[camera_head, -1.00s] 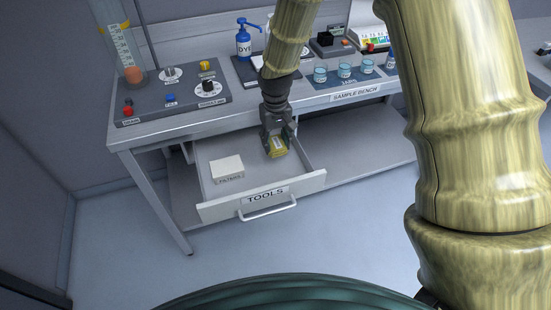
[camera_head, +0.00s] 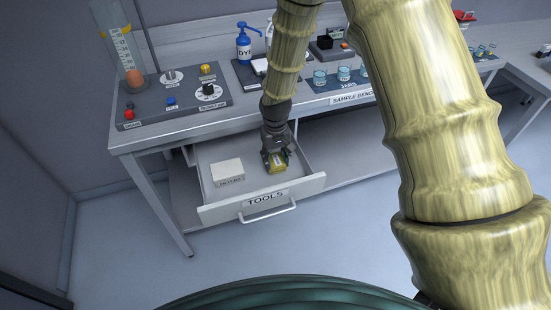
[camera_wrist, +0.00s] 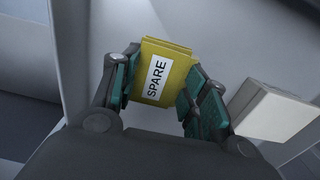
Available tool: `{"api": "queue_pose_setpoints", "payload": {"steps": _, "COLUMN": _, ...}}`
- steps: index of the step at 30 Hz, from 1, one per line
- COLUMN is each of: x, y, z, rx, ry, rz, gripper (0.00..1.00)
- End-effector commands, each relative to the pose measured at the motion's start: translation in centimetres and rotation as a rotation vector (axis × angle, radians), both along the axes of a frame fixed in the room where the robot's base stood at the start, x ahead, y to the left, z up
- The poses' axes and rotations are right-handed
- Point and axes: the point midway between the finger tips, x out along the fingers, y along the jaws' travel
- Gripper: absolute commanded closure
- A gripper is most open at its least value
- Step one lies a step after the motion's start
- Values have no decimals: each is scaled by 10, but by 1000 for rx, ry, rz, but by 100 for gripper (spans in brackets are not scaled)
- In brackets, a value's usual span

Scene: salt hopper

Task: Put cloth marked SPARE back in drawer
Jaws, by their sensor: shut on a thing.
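The yellow cloth (camera_wrist: 163,73) has a white label reading SPARE and sits between the two finger pads of my gripper (camera_wrist: 160,90) in the wrist view. My gripper is shut on it. In the head view my gripper (camera_head: 274,158) points down inside the open drawer marked TOOLS (camera_head: 222,211), with the cloth (camera_head: 277,169) low in the drawer's right part. I cannot tell whether the cloth touches the drawer floor. The gripper hides part of the cloth.
A white box marked FILTERS (camera_head: 227,172) stands in the drawer's left part; it also shows at right in the wrist view (camera_wrist: 271,110). The drawer floor between box and cloth is clear. The bench top (camera_head: 185,128) overhangs behind, with a control panel, a blue pump bottle (camera_head: 244,42) and jars (camera_head: 344,73).

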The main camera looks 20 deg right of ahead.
Motion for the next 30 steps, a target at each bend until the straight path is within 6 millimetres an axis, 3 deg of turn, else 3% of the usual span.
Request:
{"api": "queue_pose_setpoints", "payload": {"steps": 5, "x": 0, "y": 0, "z": -3, "rx": 0, "ry": 1, "rz": 0, "gripper": 67}}
{"api": "queue_pose_setpoints", "payload": {"steps": 6, "x": 0, "y": 0, "z": -3, "rx": 0, "ry": 1, "rz": 0, "gripper": 53}}
{"api": "queue_pose_setpoints", "payload": {"steps": 9, "x": 0, "y": 0, "z": -3, "rx": 0, "ry": 1, "rz": 0, "gripper": 35}}
{"api": "queue_pose_setpoints", "payload": {"steps": 22, "x": 0, "y": 0, "z": 2, "rx": 0, "ry": -1, "rz": 0, "gripper": 35}}
{"api": "queue_pose_setpoints", "payload": {"steps": 30, "x": 1, "y": 0, "z": 31, "rx": 0, "ry": -3, "rz": 1, "gripper": 35}}
